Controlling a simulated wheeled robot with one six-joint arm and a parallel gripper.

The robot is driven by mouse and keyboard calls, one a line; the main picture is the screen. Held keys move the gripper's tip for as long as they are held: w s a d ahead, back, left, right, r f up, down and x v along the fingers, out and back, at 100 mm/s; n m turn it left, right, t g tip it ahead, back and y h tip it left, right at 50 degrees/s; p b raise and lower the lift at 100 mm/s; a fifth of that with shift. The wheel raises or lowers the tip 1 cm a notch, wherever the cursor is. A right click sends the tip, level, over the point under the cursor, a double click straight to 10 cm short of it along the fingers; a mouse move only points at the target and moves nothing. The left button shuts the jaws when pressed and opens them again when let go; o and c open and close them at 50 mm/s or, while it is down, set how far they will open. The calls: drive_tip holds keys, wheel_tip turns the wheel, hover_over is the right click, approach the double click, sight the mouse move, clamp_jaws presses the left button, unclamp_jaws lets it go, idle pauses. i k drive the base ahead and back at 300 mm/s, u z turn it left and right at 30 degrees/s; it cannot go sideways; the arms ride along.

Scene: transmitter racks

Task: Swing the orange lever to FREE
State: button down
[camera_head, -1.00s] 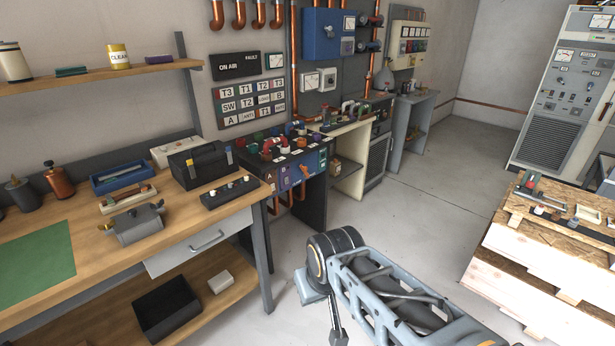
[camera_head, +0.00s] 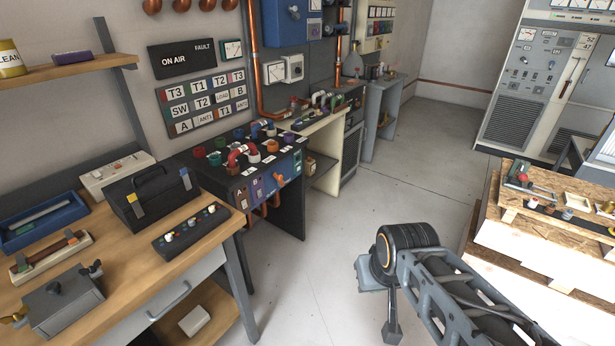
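A small orange handle (camera_head: 279,181), which looks like the orange lever, sits on the blue front panel of the dark patch bench (camera_head: 262,190) left of centre. It is too small to tell its position, and no FREE label can be read. My folded arm shows at the lower right. A dark end piece hanging from it, probably my gripper (camera_head: 392,331), points down over the floor. It is well to the right of the handle and clear of it. Its fingers cannot be made out.
A wooden workbench (camera_head: 120,255) with a black toolbox (camera_head: 150,197) fills the left. A pale open-shelf stand (camera_head: 328,150) adjoins the patch bench. Crates topped with a board (camera_head: 560,195) stand at right. The grey floor (camera_head: 400,185) between is clear.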

sight(279, 178)
drive_tip(key=u, duration=0.05)
drive_tip(key=i, duration=0.8)
drive_tip(key=u, duration=0.8)
drive_tip(key=i, duration=0.4)
drive_tip(key=u, duration=0.45)
